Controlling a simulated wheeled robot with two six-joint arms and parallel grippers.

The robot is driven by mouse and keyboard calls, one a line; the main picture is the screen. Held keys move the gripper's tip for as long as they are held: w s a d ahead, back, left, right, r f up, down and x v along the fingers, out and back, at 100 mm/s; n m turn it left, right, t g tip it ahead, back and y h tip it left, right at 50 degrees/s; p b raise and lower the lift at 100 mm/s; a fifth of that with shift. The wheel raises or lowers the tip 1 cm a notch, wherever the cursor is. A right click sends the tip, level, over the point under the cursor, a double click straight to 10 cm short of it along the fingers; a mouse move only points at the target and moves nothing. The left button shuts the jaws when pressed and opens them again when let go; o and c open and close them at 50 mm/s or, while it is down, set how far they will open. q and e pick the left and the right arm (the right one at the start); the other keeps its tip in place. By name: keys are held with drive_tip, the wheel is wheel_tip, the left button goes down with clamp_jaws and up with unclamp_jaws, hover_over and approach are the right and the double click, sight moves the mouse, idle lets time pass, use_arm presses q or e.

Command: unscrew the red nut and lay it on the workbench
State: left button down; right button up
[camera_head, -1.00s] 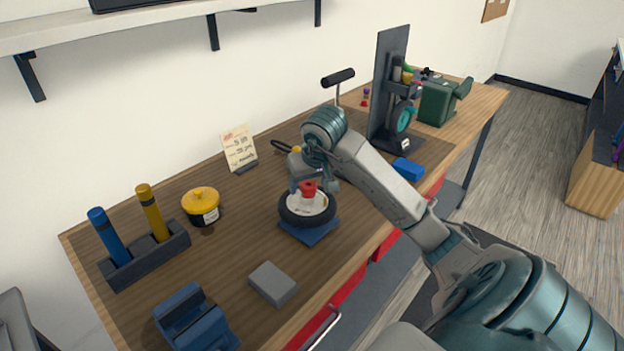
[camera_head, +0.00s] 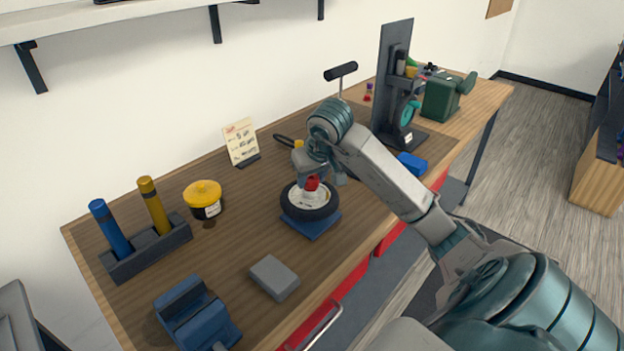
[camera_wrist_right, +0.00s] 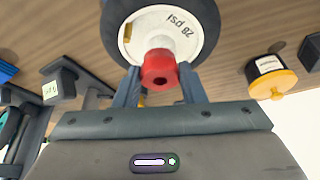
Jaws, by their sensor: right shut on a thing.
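The red nut (camera_head: 312,183) is above the middle of a small wheel (camera_head: 310,205) with a black tyre and a pale hub. The wheel lies flat on a blue block (camera_head: 311,224) on the wooden workbench (camera_head: 225,245). My right gripper (camera_head: 322,178) is shut on the red nut, reaching over the wheel from behind. In the right wrist view the red nut (camera_wrist_right: 159,70) is between my two fingers, with the hub marked "28 psi" behind it. I cannot tell whether the nut still touches the stem. My left gripper is not in view.
A yellow-lidded jar (camera_head: 204,198), a rack with blue and yellow tubes (camera_head: 150,252), a blue vise-like block (camera_head: 197,318) and a grey block (camera_head: 274,278) stand left of the wheel. Bare bench lies between jar and grey block. A dark stand (camera_head: 393,85) is at right.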

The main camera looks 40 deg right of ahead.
drive_tip(key=shift+d+f+n+y+b, duration=0.15)
drive_tip(key=shift+n+y+b, duration=0.65)
drive_tip(key=shift+n+b, duration=1.05)
drive_tip(key=shift+n+y+b, duration=0.35)
drive_tip(key=shift+n+y, duration=0.05)
drive_tip(key=shift+n, duration=0.65)
drive_tip(key=o, duration=0.8)
drive_tip(key=shift+o, duration=1.2)
drive_tip(key=shift+a, duration=0.3)
